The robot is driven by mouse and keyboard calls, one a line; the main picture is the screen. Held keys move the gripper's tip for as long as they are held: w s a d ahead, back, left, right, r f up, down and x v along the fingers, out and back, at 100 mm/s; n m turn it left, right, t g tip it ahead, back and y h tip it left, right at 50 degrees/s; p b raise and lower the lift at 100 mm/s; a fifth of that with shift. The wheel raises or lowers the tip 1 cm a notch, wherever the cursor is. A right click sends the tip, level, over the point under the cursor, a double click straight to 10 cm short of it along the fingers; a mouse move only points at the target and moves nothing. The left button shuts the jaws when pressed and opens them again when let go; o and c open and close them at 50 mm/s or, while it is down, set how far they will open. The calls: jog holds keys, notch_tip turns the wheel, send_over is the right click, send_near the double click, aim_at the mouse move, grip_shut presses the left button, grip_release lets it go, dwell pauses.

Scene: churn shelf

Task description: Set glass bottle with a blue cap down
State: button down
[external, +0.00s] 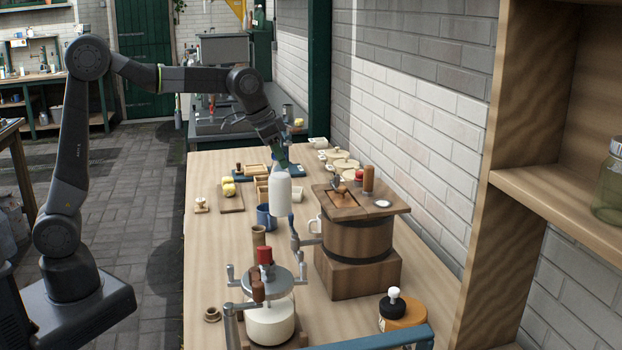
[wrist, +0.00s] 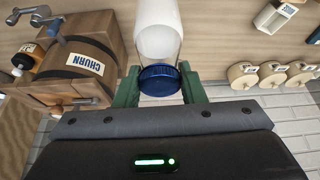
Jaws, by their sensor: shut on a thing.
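The glass bottle with a blue cap (external: 280,196) is upright and looks filled with white. In the wrist view its blue cap (wrist: 159,79) sits between two green fingers, and the white body runs off the top edge. My gripper (external: 279,162) is shut on the bottle at its cap end, from above. The bottle is over the wooden table (external: 205,255), left of the wooden churn. It appears raised above the tabletop; the exact gap is hard to tell.
The wooden churn (external: 357,238) also shows in the wrist view (wrist: 92,58). A blue mug (external: 264,217) and brown cup (external: 258,236) stand close by the bottle. A glass jar with a crank (external: 270,322) is at the front. The table's left strip is mostly clear.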

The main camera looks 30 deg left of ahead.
jog(key=shift+s+d, duration=0.6)
jog(key=shift+d, duration=0.25)
send_near(290, 209)
jog(key=x, duration=0.5)
jog(key=shift+w, duration=0.1)
jog(key=shift+f, duration=0.15)
jog(key=c, duration=0.9)
grip_release()
jog(key=shift+o, duration=0.2)
jog(key=v, duration=1.2)
